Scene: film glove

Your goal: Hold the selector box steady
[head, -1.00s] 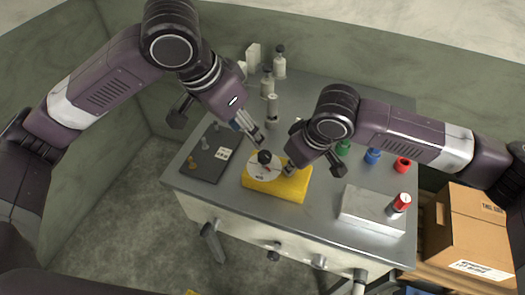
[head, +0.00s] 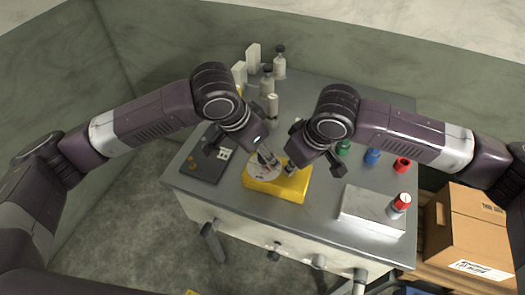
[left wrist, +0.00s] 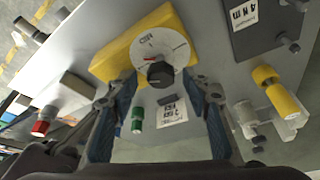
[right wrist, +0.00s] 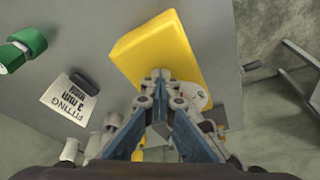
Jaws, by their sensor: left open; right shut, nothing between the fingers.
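The selector box is a yellow block (head: 290,187) near the front middle of the table. It has a white dial (left wrist: 150,47) with a black knob (left wrist: 160,74) on top. My left gripper (head: 276,163) is above the dial. In the left wrist view its open fingers (left wrist: 165,90) stand on both sides of the knob, and I cannot tell whether they touch anything. My right gripper (head: 289,171) is shut and empty, with its fingertips (right wrist: 160,76) at the edge of the yellow box (right wrist: 155,50). I cannot tell if they press on it.
A light grey block (head: 372,211) and a red-capped bottle (head: 400,204) are at the right. Green, blue (head: 373,156) and red (head: 402,165) caps stand behind. Several bottles (head: 279,64) stand at the back. A cardboard box (head: 467,232) is beside the table.

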